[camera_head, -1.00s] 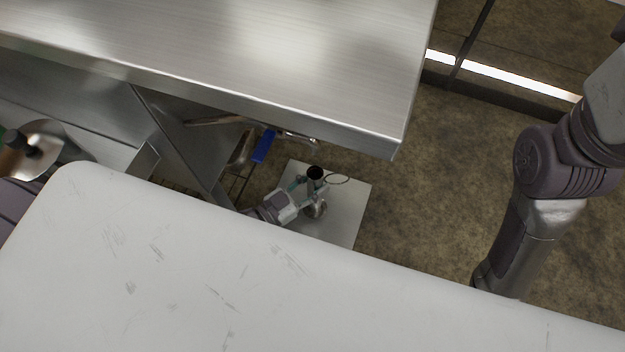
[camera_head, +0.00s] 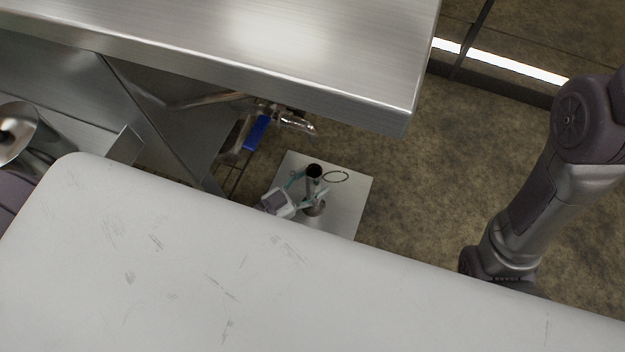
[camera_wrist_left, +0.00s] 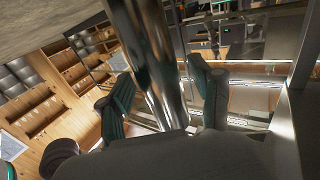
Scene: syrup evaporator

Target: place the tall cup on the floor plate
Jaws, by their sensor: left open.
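The tall cup (camera_head: 313,187) is a slim shiny metal cylinder with a dark open top and a wider round foot. In the head view it stands, seemingly upright, on the pale square floor plate (camera_head: 352,212). A thin dark ring outline (camera_head: 336,176) shows on the plate, to the right of the cup's top. My left gripper (camera_head: 306,190) is at the cup with its fingers open. In the left wrist view the cup (camera_wrist_left: 155,60) rises between the two spread teal fingers (camera_wrist_left: 163,95); contact cannot be told. My right gripper is not seen; only its arm shows.
A white worktop (camera_head: 150,260) fills the front and hides part of my left arm. A steel counter (camera_head: 270,60) overhangs behind the plate, with a metal spout (camera_head: 295,122) and blue handle (camera_head: 257,132) beneath. Brown floor (camera_head: 430,180) is open to the right.

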